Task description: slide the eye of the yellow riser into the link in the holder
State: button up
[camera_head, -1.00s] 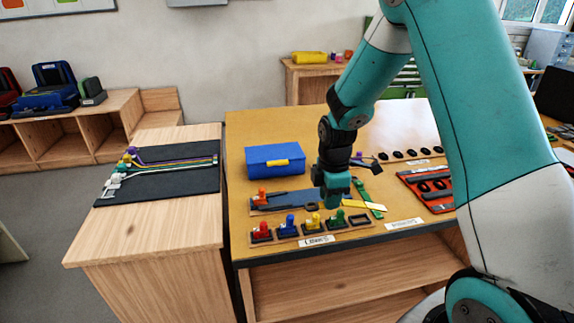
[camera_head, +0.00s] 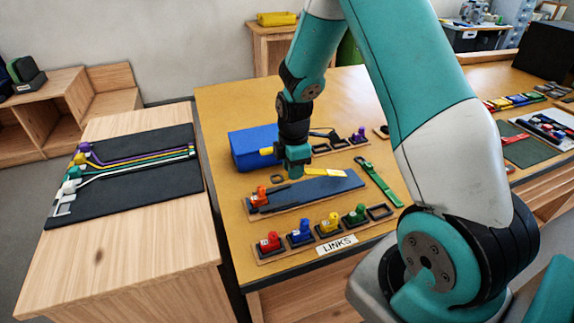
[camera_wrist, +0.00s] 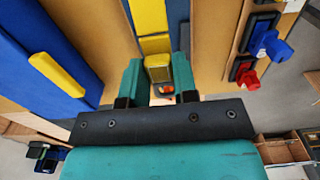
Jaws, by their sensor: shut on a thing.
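My gripper (camera_head: 296,172) is over the long blue-grey board of the holder (camera_head: 308,193), shut on the yellow riser (camera_head: 328,172). The riser's flat yellow strap extends right from the jaws in the head view. In the wrist view, the yellow end of the riser (camera_wrist: 158,68) sits between the teal fingers (camera_wrist: 158,85). The orange link (camera_head: 258,196) stands at the holder's left end, left of my gripper and apart from it. An orange bit of it shows just past the yellow end in the wrist view (camera_wrist: 166,89). The riser's eye opening cannot be made out.
A rack (camera_head: 290,243) with red, blue, yellow and green links stands in front. A blue box (camera_head: 250,148) is behind the holder, close to my gripper. A green strap (camera_head: 378,182) lies to the right. A black mat (camera_head: 130,190) with other risers is on the left table.

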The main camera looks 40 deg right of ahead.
aim_at(294, 193)
jog(key=shift+f+b, duration=2.25)
jog(key=shift+f, duration=0.6)
jog(key=shift+s, duration=0.1)
jog(key=shift+d, duration=0.15)
